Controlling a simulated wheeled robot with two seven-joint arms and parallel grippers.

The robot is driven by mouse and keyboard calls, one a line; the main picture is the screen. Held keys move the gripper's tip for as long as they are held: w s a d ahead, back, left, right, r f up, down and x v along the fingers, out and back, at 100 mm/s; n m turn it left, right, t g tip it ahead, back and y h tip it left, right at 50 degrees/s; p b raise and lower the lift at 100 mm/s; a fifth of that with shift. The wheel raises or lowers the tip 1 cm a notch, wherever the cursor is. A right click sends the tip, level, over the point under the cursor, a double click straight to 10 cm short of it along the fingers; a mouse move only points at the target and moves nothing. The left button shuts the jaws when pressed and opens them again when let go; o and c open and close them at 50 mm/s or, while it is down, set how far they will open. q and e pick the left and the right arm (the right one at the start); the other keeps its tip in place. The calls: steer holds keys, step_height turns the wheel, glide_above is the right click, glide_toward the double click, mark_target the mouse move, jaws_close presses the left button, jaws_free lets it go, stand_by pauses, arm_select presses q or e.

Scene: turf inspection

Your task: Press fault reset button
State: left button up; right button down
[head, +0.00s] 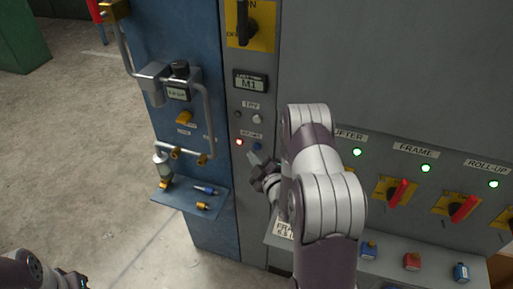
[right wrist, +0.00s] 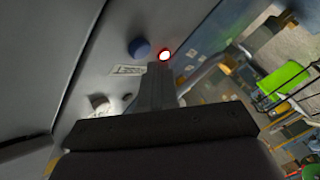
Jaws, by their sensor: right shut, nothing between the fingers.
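The narrow grey control panel (head: 247,189) carries a lit red lamp (head: 239,142) below a small label. In the right wrist view a round blue button (right wrist: 139,48) sits beside the lit red lamp (right wrist: 165,55), with a white label (right wrist: 128,70) close by. I cannot read this label there. My right gripper (head: 253,156) is shut and empty, its fingertips just below and right of the red lamp in the head view. In the right wrist view its fingertips (right wrist: 160,66) appear close to the lamp and button. I cannot tell whether they touch anything.
Above are an M1 display (head: 250,83) and a black rotary switch (head: 242,22) on yellow. A blue panel (head: 208,65) with pipes and a small shelf (head: 186,208) stands left. Red-handled switches (head: 398,193) line the cabinet at right. The concrete floor at left has free room.

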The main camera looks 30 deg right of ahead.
steer(key=shift+w+d, duration=0.1)
steer(key=shift+w+d, duration=0.2)
steer(key=shift+w+d+b, duration=0.3)
steer(key=shift+d+b, duration=0.05)
steer(key=shift+b, duration=0.05)
stand_by(0.8)
stand_by(0.3)
steer(key=shift+s+a, duration=0.6)
steer(key=shift+a, duration=0.05)
steer(key=s+a, duration=0.3)
steer(key=shift+s+a, duration=0.1)
steer(key=shift+a, duration=0.3)
stand_by(0.7)
